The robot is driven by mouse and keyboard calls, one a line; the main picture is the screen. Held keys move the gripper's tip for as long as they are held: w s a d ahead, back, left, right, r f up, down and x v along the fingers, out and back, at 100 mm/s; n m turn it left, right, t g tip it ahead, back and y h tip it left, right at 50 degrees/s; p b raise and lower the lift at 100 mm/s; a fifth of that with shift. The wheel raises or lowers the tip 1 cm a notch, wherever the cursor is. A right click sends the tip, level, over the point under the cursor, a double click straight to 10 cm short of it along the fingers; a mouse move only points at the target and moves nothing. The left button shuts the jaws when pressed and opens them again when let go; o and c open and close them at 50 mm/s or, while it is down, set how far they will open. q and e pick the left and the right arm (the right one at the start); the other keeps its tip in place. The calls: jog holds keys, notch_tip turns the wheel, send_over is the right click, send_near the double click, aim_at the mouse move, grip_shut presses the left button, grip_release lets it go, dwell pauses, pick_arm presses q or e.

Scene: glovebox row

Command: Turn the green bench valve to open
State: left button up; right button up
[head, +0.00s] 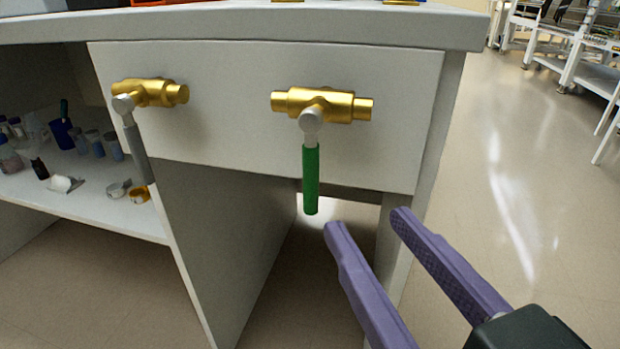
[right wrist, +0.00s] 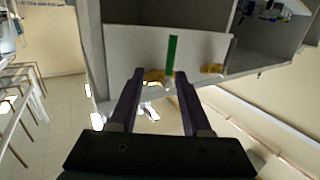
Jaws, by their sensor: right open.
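The green bench valve has a brass body (head: 340,105) on the white front panel of the bench. Its green lever handle (head: 311,180) hangs straight down from a grey hub. My right gripper (head: 366,219) is open and empty, below and to the right of the handle's lower end, apart from it. In the right wrist view, my right gripper (right wrist: 161,72) shows with its purple fingers spread, and the green handle (right wrist: 172,54) appears between and beyond the fingertips. My left gripper is not in view.
A second brass valve (head: 152,93) with a grey handle (head: 138,150) is on the panel to the left. A shelf (head: 95,212) with small jars and bottles stands at the left. Open floor (head: 500,190) lies to the right, with white carts beyond.

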aim_at(314, 188)
jog(key=shift+n+y, duration=0.3)
jog(key=shift+y, duration=0.2)
jog(key=b+x, duration=0.1)
jog(key=x, duration=0.2)
jog(key=a+x, duration=0.1)
jog(key=x, duration=0.2)
jog(key=f+b+x, duration=0.1)
jog(key=x, duration=0.3)
jog(key=shift+s+a+b, duration=0.15)
jog(key=shift+s+b, duration=0.1)
jog(key=shift+b, duration=0.05)
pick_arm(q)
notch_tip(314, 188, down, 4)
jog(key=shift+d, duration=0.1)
pick_arm(e)
grip_shut()
dwell(0.4)
